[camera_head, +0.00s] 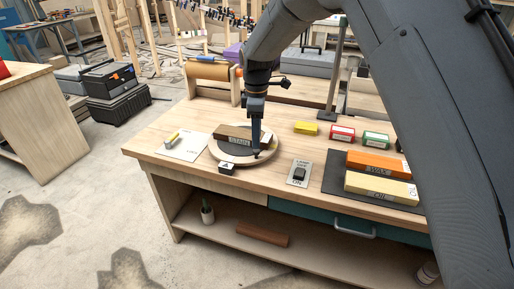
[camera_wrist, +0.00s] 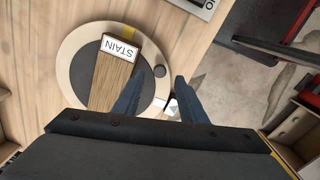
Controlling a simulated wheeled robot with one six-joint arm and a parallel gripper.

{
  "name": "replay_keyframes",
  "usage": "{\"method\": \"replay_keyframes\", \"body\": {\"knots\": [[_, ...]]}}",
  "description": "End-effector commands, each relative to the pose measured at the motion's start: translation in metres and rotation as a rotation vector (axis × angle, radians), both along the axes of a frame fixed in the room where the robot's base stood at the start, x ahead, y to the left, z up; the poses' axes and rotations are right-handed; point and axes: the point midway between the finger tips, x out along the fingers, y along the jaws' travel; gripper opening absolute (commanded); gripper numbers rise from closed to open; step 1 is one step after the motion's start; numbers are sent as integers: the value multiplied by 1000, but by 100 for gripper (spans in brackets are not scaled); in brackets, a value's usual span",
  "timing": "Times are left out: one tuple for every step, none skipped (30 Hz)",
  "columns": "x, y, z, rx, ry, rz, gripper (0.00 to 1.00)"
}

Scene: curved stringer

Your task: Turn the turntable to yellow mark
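The turntable (camera_head: 217,153) has a pale wooden rim and a dark top, and stands on the workbench. A wooden block labelled STAIN (camera_head: 235,137) lies across it. A dark round knob (camera_wrist: 160,71) stands near the rim. My gripper (camera_head: 257,153) is low over the turntable's right side. Its fingers (camera_wrist: 160,75) are open, with the knob showing between their tips.
A lamp switch plate (camera_head: 299,174) lies right of the turntable, then WAX (camera_head: 381,164) and OIL (camera_head: 380,188) blocks on a dark mat. A paper card (camera_head: 182,146) lies left. Yellow (camera_head: 306,128), red and green boxes stand behind. Bare bench lies between.

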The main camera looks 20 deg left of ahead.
Motion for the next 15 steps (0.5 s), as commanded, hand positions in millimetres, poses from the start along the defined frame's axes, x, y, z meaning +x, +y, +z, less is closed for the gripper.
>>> {"method": "replay_keyframes", "body": {"knots": [[-1, -1, -8, -2, 4, -1, 38], [-1, -1, -12, -2, 4, -2, 38], [-1, -1, -19, -2, 3, -2, 38], [-1, -1, -24, -2, 3, -2, 38], [-1, -1, -28, -2, 3, -3, 38], [-1, -2, -34, -2, 3, -3, 38], [-1, -1, -38, -1, 2, -3, 38], [-1, -1, -42, -1, 2, -3, 38], [-1, -1, -46, -1, 2, -4, 38], [0, -1, -49, -1, 2, -4, 38], [0, -1, -52, 0, 1, -4, 38], [0, -1, -54, 0, 0, -4, 38], [0, -1, -56, 0, 0, -4, 38], [0, -1, -57, 0, 0, -4, 38], [0, -1, -58, 0, 0, -4, 38]]}}
